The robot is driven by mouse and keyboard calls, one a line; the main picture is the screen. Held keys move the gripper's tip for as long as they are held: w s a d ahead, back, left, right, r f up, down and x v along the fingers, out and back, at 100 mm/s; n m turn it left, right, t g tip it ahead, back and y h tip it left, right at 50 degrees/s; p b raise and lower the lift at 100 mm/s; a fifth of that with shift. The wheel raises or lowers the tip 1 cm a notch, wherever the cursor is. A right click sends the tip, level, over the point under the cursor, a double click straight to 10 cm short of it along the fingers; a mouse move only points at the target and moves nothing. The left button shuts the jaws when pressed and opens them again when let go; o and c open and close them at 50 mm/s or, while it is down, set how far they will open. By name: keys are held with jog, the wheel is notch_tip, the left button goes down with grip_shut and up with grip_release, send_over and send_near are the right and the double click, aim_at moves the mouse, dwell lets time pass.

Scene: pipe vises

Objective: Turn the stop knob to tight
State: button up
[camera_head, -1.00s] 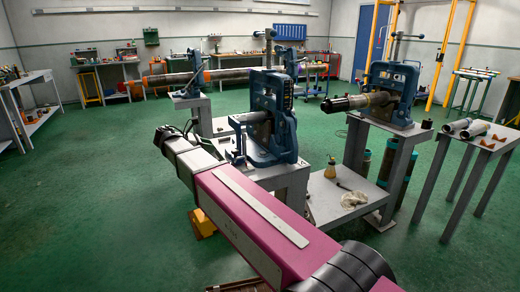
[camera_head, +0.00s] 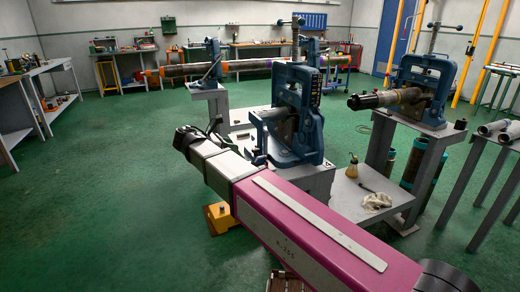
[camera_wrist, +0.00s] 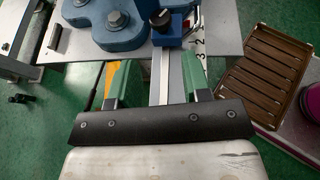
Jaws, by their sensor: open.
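In the wrist view, a small black knob (camera_wrist: 162,19) sits on a dark blue block (camera_wrist: 170,35) at the top middle. I take this to be the stop knob. The block rides by a ruled scale (camera_wrist: 198,45) with the numbers 2 and 3 showing. My gripper (camera_wrist: 157,72) has two green fingers, spread apart and empty, with the knob ahead of them and not between them. A blue vise base (camera_wrist: 110,22) with large bolts lies just left of the knob. In the head view, the blue vise (camera_head: 293,115) stands beyond my arm; the knob cannot be made out there.
A second blue vise (camera_head: 425,90) holding a pipe stands on a stand to the right. A long pipe (camera_head: 240,66) lies behind. A bottle (camera_head: 352,168) and a cloth (camera_head: 376,202) rest on a low shelf. Green floor is clear at left.

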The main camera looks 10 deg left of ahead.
aim_at(253, 150)
jog(key=x, duration=1)
jog(key=shift+d+f, duration=0.1)
jog(key=c, duration=0.6)
